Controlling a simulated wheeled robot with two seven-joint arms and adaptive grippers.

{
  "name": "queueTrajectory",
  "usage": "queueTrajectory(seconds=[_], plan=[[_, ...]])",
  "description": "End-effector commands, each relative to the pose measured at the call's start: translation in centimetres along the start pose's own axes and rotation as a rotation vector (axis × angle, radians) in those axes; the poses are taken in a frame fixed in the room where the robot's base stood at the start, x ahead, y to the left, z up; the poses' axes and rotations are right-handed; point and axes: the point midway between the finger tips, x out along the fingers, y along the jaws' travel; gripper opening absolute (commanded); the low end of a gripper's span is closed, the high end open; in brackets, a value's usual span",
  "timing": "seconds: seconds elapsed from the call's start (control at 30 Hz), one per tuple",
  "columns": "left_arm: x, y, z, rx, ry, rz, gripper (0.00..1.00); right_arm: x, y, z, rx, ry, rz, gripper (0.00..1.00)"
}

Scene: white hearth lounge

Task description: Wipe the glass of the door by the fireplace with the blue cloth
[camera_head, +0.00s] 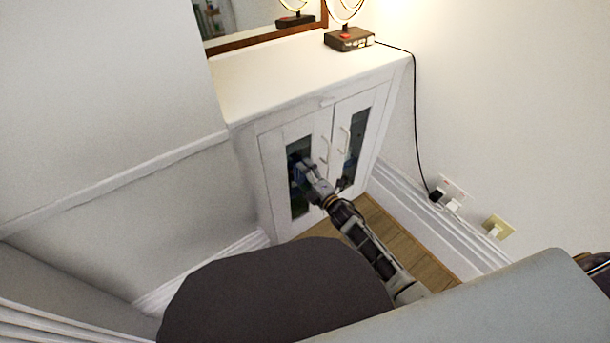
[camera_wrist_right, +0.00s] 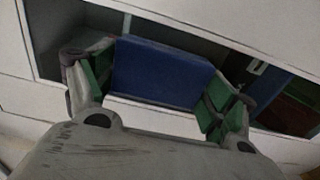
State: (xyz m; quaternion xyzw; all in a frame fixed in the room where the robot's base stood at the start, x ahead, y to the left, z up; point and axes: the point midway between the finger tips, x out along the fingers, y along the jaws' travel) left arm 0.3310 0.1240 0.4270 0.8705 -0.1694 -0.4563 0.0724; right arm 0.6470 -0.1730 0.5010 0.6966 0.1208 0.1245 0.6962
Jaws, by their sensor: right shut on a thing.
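A white cabinet (camera_head: 266,190) has two doors with narrow dark glass panes and bar handles. My right gripper (camera_head: 304,166) is at the left door's glass (camera_head: 299,207), near the upper middle of the pane. It is shut on the blue cloth (camera_wrist_right: 160,72), which shows as a flat blue block between the green finger pads in the right wrist view. In that view the cloth lies over the dark pane and the white door frame; whether it touches the glass, I cannot tell. My left gripper is not in view. No fireplace is clearly visible.
A lamp with a dark base (camera_head: 348,38) stands on the cabinet before a framed mirror (camera_head: 262,40). Its black cord runs down to wall sockets (camera_head: 453,196) at the right. A dark rounded seat (camera_head: 270,285) and a pale grey surface (camera_head: 480,300) fill the foreground.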

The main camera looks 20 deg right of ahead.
Motion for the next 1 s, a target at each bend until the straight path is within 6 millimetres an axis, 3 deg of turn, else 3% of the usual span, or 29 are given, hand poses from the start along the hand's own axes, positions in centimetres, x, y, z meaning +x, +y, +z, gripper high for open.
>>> queueTrajectory(seconds=[0.37,1.0], plan=[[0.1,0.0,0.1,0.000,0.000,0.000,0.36,0.0,-0.3,-0.1,0.000,-0.001,-0.004,0.66],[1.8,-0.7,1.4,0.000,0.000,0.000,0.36,-0.2,-3.2,0.0,0.000,-0.001,-0.004,0.65]])
